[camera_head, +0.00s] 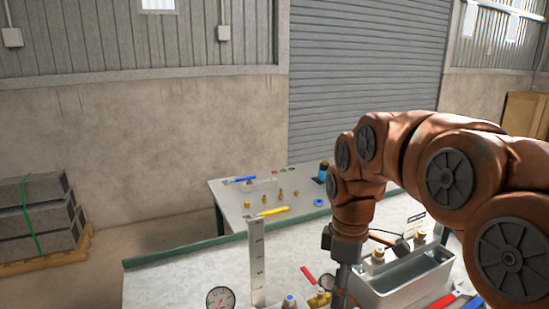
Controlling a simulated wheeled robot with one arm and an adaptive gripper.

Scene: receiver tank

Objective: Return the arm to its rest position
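My arm (424,165) comes in from the right in the camera_head view. It bends over the near bench and points down at its end. My gripper (343,290) hangs low over the bench, in front of the grey tray. Its fingertips are small and partly cut off by the bottom edge, so I cannot tell whether it is open or shut. A brass fitting (319,299) is close to the gripper's left side. I cannot tell whether they touch.
The near bench (190,277) holds a pressure gauge (220,298), an upright grey plate (257,262), a red-handled tool (309,276) and a grey tray (405,294). A back table (232,208) carries small brass parts. Strapped grey blocks (38,218) stand left. The near bench's left part is clear.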

